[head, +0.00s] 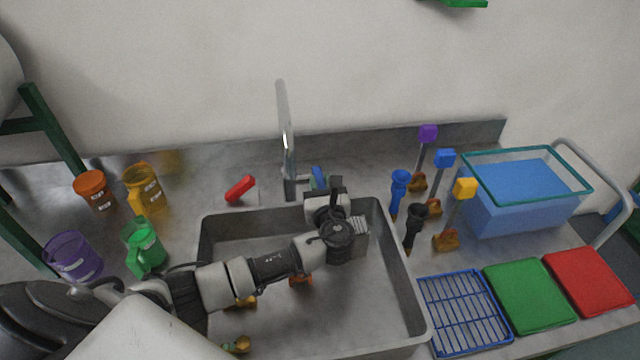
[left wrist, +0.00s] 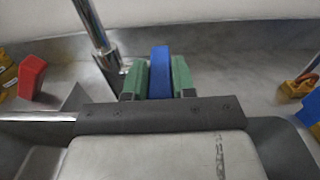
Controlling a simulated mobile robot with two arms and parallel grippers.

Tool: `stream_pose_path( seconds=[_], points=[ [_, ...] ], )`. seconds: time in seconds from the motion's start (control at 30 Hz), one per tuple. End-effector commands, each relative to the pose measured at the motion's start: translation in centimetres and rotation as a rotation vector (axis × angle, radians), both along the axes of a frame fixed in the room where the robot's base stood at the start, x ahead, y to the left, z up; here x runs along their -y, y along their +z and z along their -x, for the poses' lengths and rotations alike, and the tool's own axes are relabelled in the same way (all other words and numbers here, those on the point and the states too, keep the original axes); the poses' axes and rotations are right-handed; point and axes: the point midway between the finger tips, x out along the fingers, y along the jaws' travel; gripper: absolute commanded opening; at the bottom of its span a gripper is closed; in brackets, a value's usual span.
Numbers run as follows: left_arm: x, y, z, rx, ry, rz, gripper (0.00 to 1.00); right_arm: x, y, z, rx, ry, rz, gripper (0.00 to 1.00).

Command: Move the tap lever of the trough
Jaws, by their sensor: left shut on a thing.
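The metal tap (head: 287,140) stands behind the trough (head: 205,235), its spout rising against the wall. A blue tap lever (head: 318,178) is at the right of the tap's base, and a red lever-like piece (head: 240,188) lies to its left. My left gripper (head: 322,190) reaches over the trough to the blue lever. In the left wrist view, its green fingers (left wrist: 160,78) are on both sides of the blue lever (left wrist: 160,70) and shut on it. The tap's post (left wrist: 98,35) is just left of the fingers. My right gripper is not in view.
Purple, green, orange and yellow vessels (head: 145,245) stand left of the trough. Several coloured upright pieces (head: 445,158) stand to its right, near a blue tub (head: 525,195). A blue rack (head: 462,310), a green board (head: 528,295) and a red board (head: 587,281) lie at the front right.

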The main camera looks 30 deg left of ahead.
Motion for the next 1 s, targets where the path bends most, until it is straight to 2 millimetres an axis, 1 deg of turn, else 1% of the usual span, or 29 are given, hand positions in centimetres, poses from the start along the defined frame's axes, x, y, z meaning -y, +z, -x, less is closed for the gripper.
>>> stream_pose_path(
  seconds=[0.17, 0.4, 0.6, 0.9, 0.93, 1.0],
  points=[
    [0.8, 0.1, -0.7, 0.0, 0.155, 0.006, 0.0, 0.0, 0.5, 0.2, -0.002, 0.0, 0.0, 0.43],
    [1.4, -0.1, -1.7, -0.001, 0.382, 0.002, 0.0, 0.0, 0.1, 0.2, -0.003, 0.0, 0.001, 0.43],
    [1.6, -0.1, -1.9, -0.001, 0.456, 0.001, 0.0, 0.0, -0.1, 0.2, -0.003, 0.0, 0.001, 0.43],
    [1.5, 0.0, -1.9, -0.002, 0.46, 0.0, 0.0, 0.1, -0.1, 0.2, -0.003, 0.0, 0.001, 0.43],
    [1.6, 0.0, -1.9, -0.002, 0.46, 0.0, 0.28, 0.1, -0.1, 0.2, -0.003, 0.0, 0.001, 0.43],
    [1.6, 0.0, -1.9, -0.002, 0.46, 0.0, 0.39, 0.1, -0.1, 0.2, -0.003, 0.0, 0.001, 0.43]
  ],
)
